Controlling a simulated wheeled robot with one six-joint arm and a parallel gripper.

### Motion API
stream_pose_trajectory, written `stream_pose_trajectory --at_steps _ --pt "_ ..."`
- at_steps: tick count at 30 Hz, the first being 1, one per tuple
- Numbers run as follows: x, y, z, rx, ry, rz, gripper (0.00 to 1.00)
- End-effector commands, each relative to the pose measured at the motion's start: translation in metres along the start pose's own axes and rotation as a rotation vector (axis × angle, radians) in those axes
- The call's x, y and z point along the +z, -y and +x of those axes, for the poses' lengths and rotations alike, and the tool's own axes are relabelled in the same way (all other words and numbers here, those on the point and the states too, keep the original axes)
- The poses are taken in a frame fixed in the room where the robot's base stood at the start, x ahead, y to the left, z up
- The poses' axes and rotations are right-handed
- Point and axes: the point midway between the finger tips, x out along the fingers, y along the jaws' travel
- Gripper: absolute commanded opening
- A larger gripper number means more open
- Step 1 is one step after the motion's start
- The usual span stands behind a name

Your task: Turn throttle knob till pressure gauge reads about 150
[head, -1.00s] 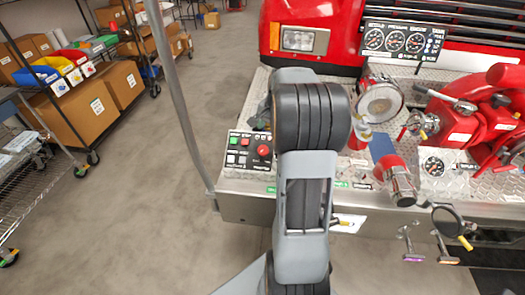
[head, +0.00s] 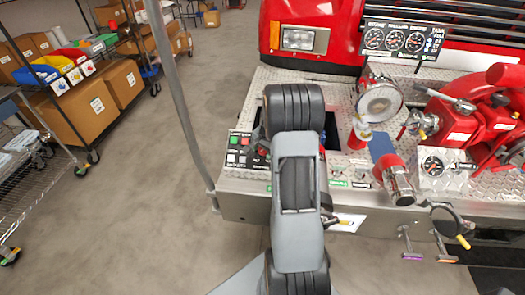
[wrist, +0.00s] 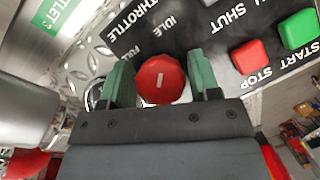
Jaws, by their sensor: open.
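The red throttle knob (wrist: 160,79), with a short white mark on its face, sits on the black control panel under the THROTTLE lettering, with IDLE and FULL printed beside it. My gripper (wrist: 160,82) is open. Its green fingers stand on the left and right sides of the knob; I cannot tell whether they touch it. In the head view my arm hides the gripper and most of the knob. The gauge panel (head: 405,40) with three round dials stands at the upper right. Its needles are too small to read, and I cannot tell which dial is the pressure gauge.
A green button (wrist: 297,29) and a red button (wrist: 250,57), labelled START and STOP, sit right of the knob. A silver cylinder (wrist: 28,110) is close on the left. In the head view, another dial (head: 432,165) and a capped red pipe (head: 397,182) are on the bumper.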

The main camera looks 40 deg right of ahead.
Motion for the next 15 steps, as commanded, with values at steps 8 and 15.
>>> stream_pose_trajectory --at_steps 8,15 --pt "0.0 0.0 0.0006 0.0 0.0 0.0 0.55" --pt "0.0 0.0 0.0004 0.0 0.0 0.0 0.32"
